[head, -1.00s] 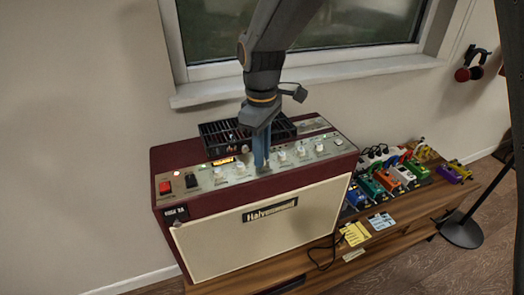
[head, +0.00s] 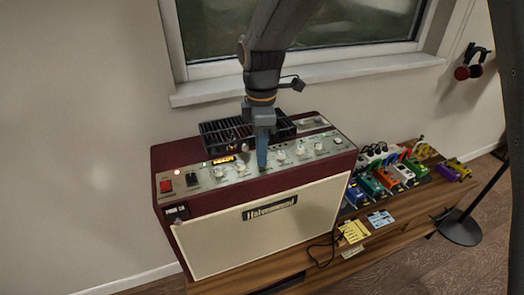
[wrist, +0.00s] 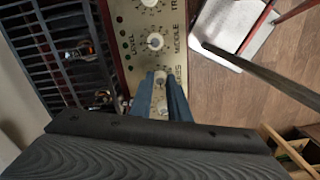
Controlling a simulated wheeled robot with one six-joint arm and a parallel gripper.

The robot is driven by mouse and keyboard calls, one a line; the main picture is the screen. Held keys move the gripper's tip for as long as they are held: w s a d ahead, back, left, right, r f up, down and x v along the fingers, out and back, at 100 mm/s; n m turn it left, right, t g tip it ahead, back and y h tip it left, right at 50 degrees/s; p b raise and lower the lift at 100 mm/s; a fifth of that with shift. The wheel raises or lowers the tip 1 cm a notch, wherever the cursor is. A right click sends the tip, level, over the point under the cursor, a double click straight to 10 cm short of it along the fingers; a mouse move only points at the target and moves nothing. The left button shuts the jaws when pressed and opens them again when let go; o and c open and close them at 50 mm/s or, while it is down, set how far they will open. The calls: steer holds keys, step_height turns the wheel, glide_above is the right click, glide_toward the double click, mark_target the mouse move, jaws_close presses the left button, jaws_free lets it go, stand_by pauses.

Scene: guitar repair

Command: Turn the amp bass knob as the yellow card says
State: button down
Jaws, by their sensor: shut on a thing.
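The amp (head: 270,222) is a dark red box with a cream front and a row of pale knobs on its top panel. My gripper (head: 262,162) points down onto this row. In the wrist view its blue fingers (wrist: 160,84) are shut on a pale knob, the bass knob (wrist: 160,77), beside lettering that reads as BASS. The fingers hide much of this knob and its pointer. The middle knob (wrist: 155,41) is beside it, untouched. The yellow card (head: 353,232) lies on the wooden bench right of the amp; its writing is too small to read.
A black slotted tray (head: 222,134) sits on the amp behind the knobs. Other knobs (head: 300,150) stand close on both sides of my gripper. A blue card (head: 380,219) and several coloured pedals (head: 386,180) are on the bench (head: 400,236) at right.

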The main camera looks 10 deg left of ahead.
steer(key=shift+r, duration=0.1)
steer(key=c, duration=1.7)
jaws_free()
steer(key=shift+o, duration=0.2)
step_height(320, 180, up, 8)
steer(key=shift+f+b, duration=0.15)
steer(key=shift+b, duration=0.85)
steer(key=s+d+f+m, duration=0.3)
steer(key=d+f+m, duration=0.1)
steer(key=d+m, duration=0.3)
steer(key=s+d+f+m+t, duration=0.1)
steer(key=s+d+f+m, duration=0.2)
steer(key=d+m, duration=0.4)
steer(key=s+d+f+m, duration=0.4)
steer(key=d+m, duration=0.3)
steer(key=d, duration=0.8)
steer(key=shift+d+f, duration=0.15)
steer(key=shift+f, duration=0.4)
